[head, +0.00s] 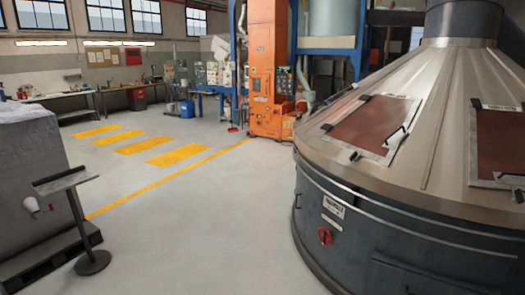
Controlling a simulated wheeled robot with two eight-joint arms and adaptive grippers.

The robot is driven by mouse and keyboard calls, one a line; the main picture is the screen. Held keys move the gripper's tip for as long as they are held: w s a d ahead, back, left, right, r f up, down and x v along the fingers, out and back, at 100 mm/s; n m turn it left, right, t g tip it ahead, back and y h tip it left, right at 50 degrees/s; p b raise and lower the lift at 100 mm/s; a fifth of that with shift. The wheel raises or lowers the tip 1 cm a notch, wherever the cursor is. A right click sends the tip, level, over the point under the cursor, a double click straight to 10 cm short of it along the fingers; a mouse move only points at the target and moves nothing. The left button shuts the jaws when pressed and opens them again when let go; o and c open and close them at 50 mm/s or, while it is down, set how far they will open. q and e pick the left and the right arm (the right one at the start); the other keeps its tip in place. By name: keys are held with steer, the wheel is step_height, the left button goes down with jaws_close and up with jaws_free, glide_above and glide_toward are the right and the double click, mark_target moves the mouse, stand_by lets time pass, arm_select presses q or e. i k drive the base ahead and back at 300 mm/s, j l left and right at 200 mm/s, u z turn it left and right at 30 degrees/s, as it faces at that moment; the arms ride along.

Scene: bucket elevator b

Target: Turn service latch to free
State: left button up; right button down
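An orange bucket elevator column (261,60) stands at the back, in the middle of the view. Its lower housing (270,118) carries small fittings and a dark panel (284,80) on its right side. A latch cannot be made out on it at this distance. A red rotary handle (324,236) sits on the dark side wall of the large round metal vessel at the right, below a white label (333,207). I cannot tell whether either place carries the service latch. Neither of my grippers shows in the head view.
The round vessel (400,215) with hatches on its sloped top fills the right side. A grey block on a pallet (25,180) and a post stand (92,262) are at the left. Grey floor (200,230) between them is clear. Workbenches (110,92) line the back.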

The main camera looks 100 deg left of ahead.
mark_target(353, 156)
steer(key=j+u, duration=0.1)
steer(key=u, duration=2.6)
steer(key=i+j+z, duration=0.15)
steer(key=i, duration=0.35)
steer(key=i+j+z, duration=0.1)
steer(key=i, duration=0.4)
steer(key=i+j+z, duration=0.15)
steer(key=i, duration=0.3)
steer(key=i+j+z, duration=0.1)
steer(key=i+j, duration=0.25)
steer(key=i, duration=0.15)
